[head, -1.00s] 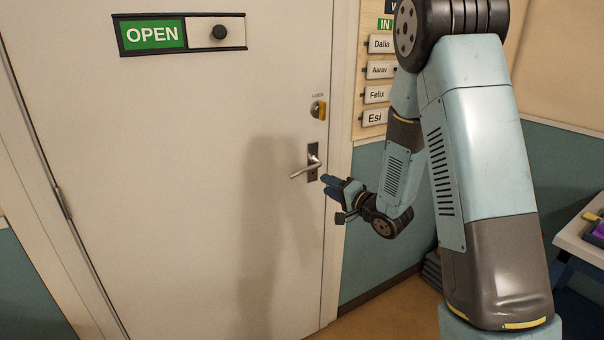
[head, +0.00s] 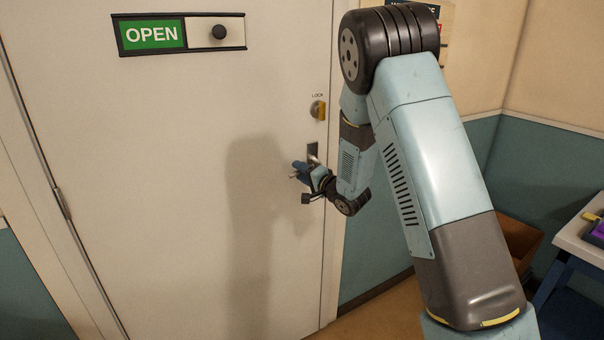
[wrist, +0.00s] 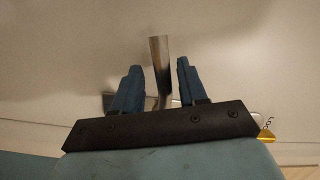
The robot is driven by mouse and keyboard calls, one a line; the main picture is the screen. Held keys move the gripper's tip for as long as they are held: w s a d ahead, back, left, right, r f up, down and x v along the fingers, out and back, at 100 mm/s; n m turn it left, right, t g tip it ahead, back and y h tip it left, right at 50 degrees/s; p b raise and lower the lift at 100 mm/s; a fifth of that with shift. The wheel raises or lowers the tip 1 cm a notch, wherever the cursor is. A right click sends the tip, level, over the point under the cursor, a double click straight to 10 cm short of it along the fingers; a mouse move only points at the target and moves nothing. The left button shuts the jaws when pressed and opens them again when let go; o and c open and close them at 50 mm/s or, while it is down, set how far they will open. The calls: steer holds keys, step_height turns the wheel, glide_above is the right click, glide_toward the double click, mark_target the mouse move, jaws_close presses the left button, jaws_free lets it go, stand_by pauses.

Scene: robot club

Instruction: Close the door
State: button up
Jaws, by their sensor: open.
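The pale door (head: 150,200) fills the left and middle of the head view. Its right edge lies along the frame, with no clear gap visible; I cannot tell whether it is latched. My gripper (head: 300,168) is at the metal lever handle, near the door's right edge, and partly hides it. In the wrist view the handle (wrist: 160,62) stands between the two blue fingers of my gripper (wrist: 159,68). The fingers are open, with space on both sides of the handle. The handle's plate (head: 313,150) shows just above my gripper.
A yellow lock knob (head: 319,110) sits above the handle. An OPEN sign with a slider (head: 180,34) is high on the door. A table (head: 582,238) stands at the right, with a brown box (head: 520,243) beside it. Floor shows at the bottom middle.

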jaws_close()
stand_by(0.3)
steer(key=shift+d, duration=0.1)
